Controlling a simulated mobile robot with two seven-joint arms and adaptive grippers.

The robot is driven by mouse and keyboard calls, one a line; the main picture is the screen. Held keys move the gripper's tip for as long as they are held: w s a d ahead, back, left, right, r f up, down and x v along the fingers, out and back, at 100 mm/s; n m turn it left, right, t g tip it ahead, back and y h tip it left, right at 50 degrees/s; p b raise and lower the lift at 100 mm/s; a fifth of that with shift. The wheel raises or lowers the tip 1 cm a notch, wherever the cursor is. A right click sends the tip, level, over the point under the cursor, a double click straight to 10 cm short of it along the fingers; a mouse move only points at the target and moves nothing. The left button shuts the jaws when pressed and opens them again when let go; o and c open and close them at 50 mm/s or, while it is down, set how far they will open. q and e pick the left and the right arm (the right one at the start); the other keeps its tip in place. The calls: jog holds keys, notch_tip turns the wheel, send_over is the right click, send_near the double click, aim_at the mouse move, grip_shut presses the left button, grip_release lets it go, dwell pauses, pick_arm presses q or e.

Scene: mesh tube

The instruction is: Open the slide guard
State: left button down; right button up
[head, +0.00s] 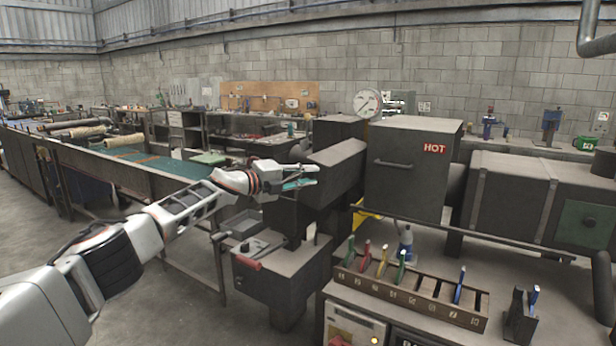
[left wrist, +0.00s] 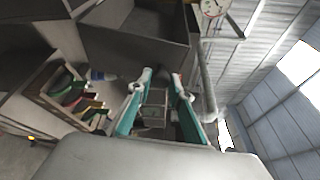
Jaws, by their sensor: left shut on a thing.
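My left gripper (head: 304,177), with teal fingers, reaches in from the left to a dark grey sloped-top housing (head: 338,163) in the middle of the head view. This housing appears to be the slide guard, though no label on it shows. In the left wrist view the two teal fingers (left wrist: 160,82) stand on either side of a small grey block-like part (left wrist: 154,108). The gripper is shut on this part, which may be the guard's handle. The exact contact is hard to see. My right gripper is in neither view.
A dark box marked HOT (head: 412,170), with a bar handle, stands right of the gripper. A slotted rack (head: 410,297) with coloured-handled tools is in front. A long bench (head: 130,160) runs left.

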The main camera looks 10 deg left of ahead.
pick_arm(q)
jog(key=c, duration=1.8)
grip_release()
jog(key=shift+a+r, duration=0.1)
jog(key=shift+r, duration=0.1)
jog(key=shift+c, duration=0.2)
jog(key=shift+f, duration=0.1)
jog(key=v, duration=1.2)
